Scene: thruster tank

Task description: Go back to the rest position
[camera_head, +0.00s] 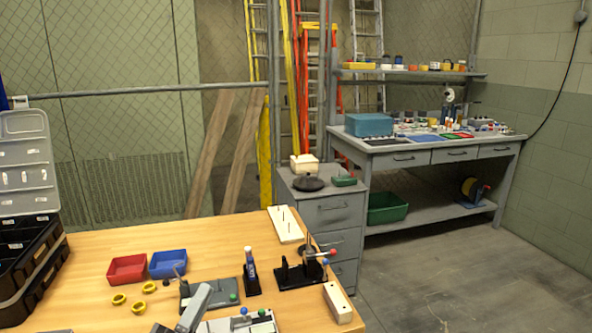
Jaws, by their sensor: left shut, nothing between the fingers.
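My left gripper (192,311) shows in part at the bottom edge of the head view, low over the front of the wooden table (95,255). It is shut with nothing held. Most of its arm is outside the picture. A grey-green fixture (222,291) lies just beyond it, and a light plate with blue and green knobs (240,325) is beside it on the right. My right gripper is not in view.
A red bin (127,269), a blue bin (168,264) and several yellow rings stand on the table. A dark bottle (250,270), a black fixture (297,275) and a pale block (337,302) stand right. An open organizer case (25,180) is left. Floor (450,280) is clear at right.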

